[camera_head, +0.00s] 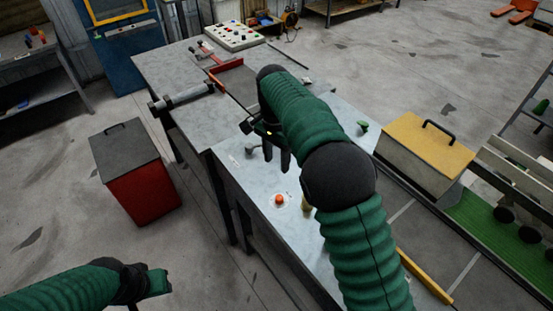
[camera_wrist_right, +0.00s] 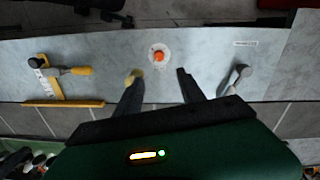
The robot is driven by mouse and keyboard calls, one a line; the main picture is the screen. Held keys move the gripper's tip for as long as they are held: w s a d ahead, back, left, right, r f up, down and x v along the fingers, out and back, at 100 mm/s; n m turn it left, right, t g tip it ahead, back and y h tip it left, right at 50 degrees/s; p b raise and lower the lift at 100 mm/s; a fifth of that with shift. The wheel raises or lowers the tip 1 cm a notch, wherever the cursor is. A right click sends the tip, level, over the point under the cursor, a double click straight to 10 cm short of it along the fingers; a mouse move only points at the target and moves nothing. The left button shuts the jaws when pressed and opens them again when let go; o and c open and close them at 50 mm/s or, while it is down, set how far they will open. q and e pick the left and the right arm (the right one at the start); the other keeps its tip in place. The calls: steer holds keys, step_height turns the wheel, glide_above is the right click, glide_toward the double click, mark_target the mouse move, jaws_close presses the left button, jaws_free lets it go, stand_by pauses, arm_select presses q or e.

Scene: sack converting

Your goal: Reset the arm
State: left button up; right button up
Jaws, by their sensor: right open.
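My right arm (camera_head: 330,180), in a green sleeve with black joints, reaches over the grey table (camera_head: 238,170) in the head view. My right gripper (camera_head: 276,158) is open above the table with nothing between its fingers. In the right wrist view its two fingers (camera_wrist_right: 160,92) are spread apart, and an orange button (camera_wrist_right: 158,57) on a pale round base lies on the table beyond them. The button also shows in the head view (camera_head: 279,199). My left arm (camera_head: 75,288) is low at the left edge; its gripper (camera_head: 155,284) hangs over the floor, and its finger state is unclear.
A red bin (camera_head: 142,190) with a grey lid stands left of the table. A control panel (camera_head: 234,37) is at the back. A yellow-lidded box (camera_head: 425,143) is at the right. A yellow-handled tool (camera_wrist_right: 80,70) and a grey-handled lever (camera_wrist_right: 238,76) are on the table.

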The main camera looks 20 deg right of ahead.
stand_by(0.3)
steer(key=s+d+f+n+t+b, duration=0.1)
steer(key=s+f+n, duration=0.2)
steer(key=s, duration=0.5)
steer(key=s+d+f+n+t, duration=0.1)
steer(key=s+f+n, duration=0.3)
steer(key=s, duration=0.4)
steer(key=s+d+f+n+t+b, duration=0.1)
steer(key=s+f+n, duration=0.3)
steer(key=s, duration=0.3)
steer(key=shift+s+d+f+n+b, duration=0.1)
steer(key=shift+s+f+n+b, duration=0.05)
steer(key=shift+s+n+b, duration=0.2)
steer(key=shift+w, duration=0.2)
steer(key=shift+s, duration=0.15)
